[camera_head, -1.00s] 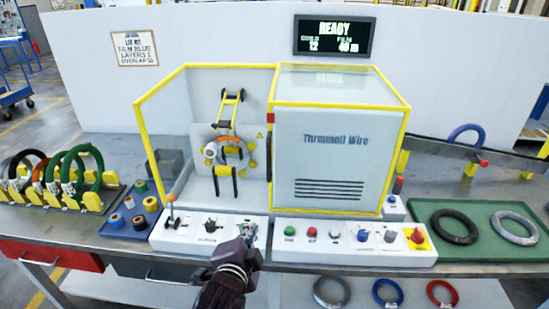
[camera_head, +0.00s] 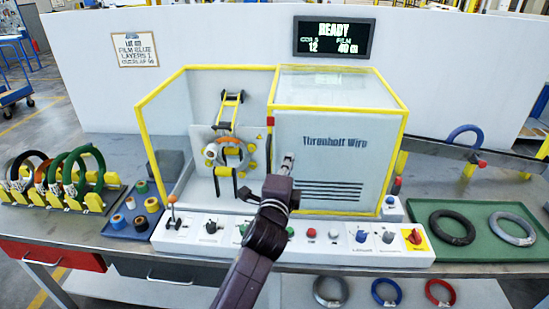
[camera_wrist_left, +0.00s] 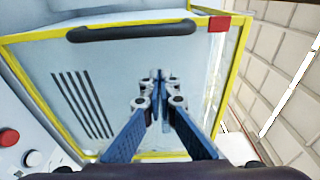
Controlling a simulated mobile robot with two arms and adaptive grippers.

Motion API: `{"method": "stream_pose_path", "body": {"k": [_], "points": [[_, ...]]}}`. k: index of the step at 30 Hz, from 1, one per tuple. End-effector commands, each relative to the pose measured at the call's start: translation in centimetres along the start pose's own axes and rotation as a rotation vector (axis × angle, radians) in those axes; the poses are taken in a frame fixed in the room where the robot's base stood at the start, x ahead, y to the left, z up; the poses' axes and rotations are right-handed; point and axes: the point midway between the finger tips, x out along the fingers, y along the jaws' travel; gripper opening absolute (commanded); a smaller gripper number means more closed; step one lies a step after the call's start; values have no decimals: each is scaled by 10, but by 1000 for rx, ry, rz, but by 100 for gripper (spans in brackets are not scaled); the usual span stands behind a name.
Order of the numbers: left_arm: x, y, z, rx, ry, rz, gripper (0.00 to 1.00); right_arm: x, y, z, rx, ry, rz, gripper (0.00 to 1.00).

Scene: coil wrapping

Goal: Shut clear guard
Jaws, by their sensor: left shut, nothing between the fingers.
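The clear guard (camera_head: 340,108) is a see-through, yellow-edged panel in front of the right-hand housing, whose lettering and slots show through it. The left bay with the coil (camera_head: 228,152) has its front uncovered. A dark upright handle (camera_head: 269,160) runs along the guard's left edge, below a red corner tag (camera_head: 270,120). In the left wrist view the handle (camera_wrist_left: 130,30) lies along the top yellow edge. My left gripper (camera_head: 288,160) is shut and empty in front of the guard, right of the handle and apart from it. In the wrist view its blue fingers (camera_wrist_left: 160,85) meet. My right gripper is out of view.
A control strip (camera_head: 330,250) with buttons and a lever (camera_head: 172,210) runs along the front, under my left arm. A rack of coils (camera_head: 65,185) and tape rolls stand at the left. A green tray (camera_head: 475,253) with two coils lies at the right.

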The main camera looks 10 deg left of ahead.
Motion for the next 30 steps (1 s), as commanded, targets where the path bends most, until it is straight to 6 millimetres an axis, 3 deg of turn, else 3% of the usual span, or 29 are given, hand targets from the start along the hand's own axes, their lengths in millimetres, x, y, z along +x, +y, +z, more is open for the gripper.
{"method": "stream_pose_path", "body": {"k": [3,10,26,30], "points": [[12,-2,5,2,-2,2,0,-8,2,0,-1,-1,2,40],[0,-1,33,1,-2,2,0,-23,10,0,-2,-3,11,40],[-1,1,40,1,-1,1,0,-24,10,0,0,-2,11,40],[6,-1,51,2,-2,0,0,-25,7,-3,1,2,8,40]]}}
